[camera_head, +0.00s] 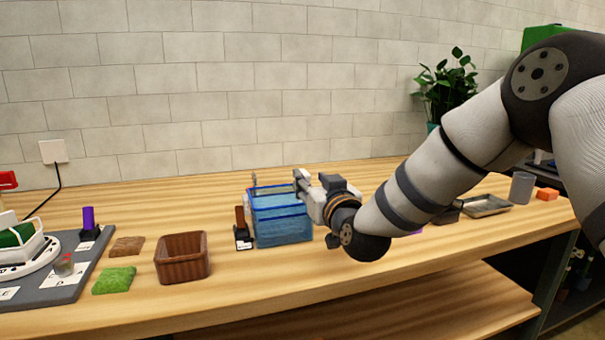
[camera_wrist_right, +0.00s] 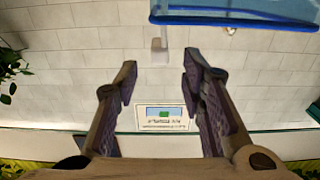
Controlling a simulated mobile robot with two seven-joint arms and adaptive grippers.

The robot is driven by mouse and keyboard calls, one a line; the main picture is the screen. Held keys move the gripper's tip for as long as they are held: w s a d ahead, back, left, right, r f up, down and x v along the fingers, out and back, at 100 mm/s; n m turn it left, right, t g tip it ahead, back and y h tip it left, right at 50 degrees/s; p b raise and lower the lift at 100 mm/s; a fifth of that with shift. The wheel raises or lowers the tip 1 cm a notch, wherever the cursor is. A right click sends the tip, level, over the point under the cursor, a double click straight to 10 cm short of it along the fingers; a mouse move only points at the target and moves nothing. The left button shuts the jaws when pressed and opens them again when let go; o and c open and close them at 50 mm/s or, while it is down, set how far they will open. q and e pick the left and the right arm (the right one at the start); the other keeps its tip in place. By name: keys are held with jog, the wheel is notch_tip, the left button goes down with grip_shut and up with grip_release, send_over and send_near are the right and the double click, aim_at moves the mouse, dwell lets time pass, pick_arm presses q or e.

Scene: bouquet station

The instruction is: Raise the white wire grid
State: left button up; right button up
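A clear blue-tinted container (camera_head: 283,226) with a blue rim stands on the table near the middle of the head view. Its blue rim also shows at the top of the wrist view (camera_wrist_right: 235,18). I cannot clearly make out the white wire grid. A small pale tab with a stem (camera_wrist_right: 159,50) shows beyond the fingertips in the wrist view; I cannot tell whether it belongs to the grid. My right gripper (camera_head: 301,180) is at the container's upper right edge. In the wrist view its fingers (camera_wrist_right: 160,72) are apart with nothing gripped. My left gripper is out of view.
A brown woven basket (camera_head: 183,258) stands left of the container, with a dark holder (camera_head: 243,238) between them. A green moss square (camera_head: 114,281) and a brown piece (camera_head: 127,246) lie further left. A metal tray (camera_head: 486,206) and grey cup (camera_head: 522,188) stand at right.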

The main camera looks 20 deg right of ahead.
aim_at(307, 178)
jog(key=w, duration=0.2)
jog(key=w+f+b, duration=0.1)
jog(key=w, duration=0.2)
jog(key=shift+w+f, duration=0.15)
jog(key=shift+w+a+r, duration=0.1)
jog(key=shift+w+r, duration=0.15)
jog(key=shift+w, duration=0.1)
jog(key=shift+r, duration=0.1)
grip_shut()
jog(key=shift+w, duration=0.1)
